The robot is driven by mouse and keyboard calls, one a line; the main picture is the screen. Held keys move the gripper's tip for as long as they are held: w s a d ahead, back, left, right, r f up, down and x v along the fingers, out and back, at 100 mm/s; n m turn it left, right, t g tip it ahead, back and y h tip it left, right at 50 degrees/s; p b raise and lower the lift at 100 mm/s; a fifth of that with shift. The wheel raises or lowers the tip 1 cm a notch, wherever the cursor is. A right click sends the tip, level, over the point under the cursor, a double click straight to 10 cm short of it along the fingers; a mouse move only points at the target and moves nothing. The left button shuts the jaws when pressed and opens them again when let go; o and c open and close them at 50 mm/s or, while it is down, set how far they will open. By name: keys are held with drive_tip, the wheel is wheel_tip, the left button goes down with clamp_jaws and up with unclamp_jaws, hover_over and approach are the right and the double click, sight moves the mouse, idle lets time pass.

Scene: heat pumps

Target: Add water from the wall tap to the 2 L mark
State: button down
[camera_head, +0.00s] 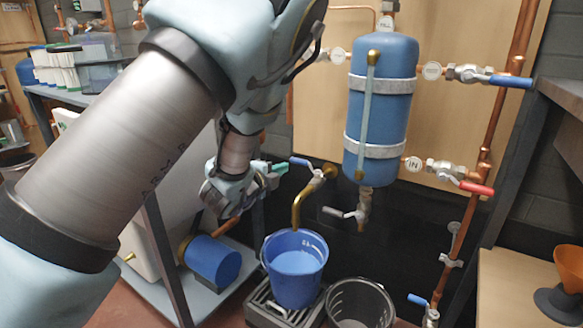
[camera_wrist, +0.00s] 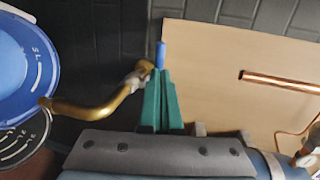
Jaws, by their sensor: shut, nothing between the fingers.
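The brass wall tap (camera_head: 301,200) curves down over the blue bucket (camera_head: 296,288), and its blue lever (camera_head: 299,162) points left toward my gripper. My gripper (camera_head: 280,168) has green fingers and is shut and empty at the lever's end. In the wrist view the shut fingers (camera_wrist: 160,95) point at the blue lever (camera_wrist: 160,55), which shows just beyond their tips; I cannot tell whether they touch. The tap spout (camera_wrist: 95,110) reaches left to the bucket (camera_wrist: 22,65), which has white litre marks inside. I see no clear stream, and the water level is not readable.
The bucket stands on a dark grated stand (camera_head: 262,309). A dark grey bucket (camera_head: 373,303) is close at its right. A blue tank (camera_head: 382,120) with red- and blue-levered valves hangs above. A metal frame (camera_head: 160,245) and blue cylinder (camera_head: 213,262) are at the left.

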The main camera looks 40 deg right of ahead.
sight(295, 160)
drive_tip(key=b+x, duration=0.1)
drive_tip(key=x, duration=0.5)
drive_tip(key=shift+d, duration=0.15)
drive_tip(key=shift+w+d+r, duration=0.2)
drive_tip(key=shift+w+d, duration=0.25)
drive_tip(key=shift+d, duration=0.2)
drive_tip(key=shift+w+a+f, duration=0.1)
drive_tip(key=shift+a, duration=0.1)
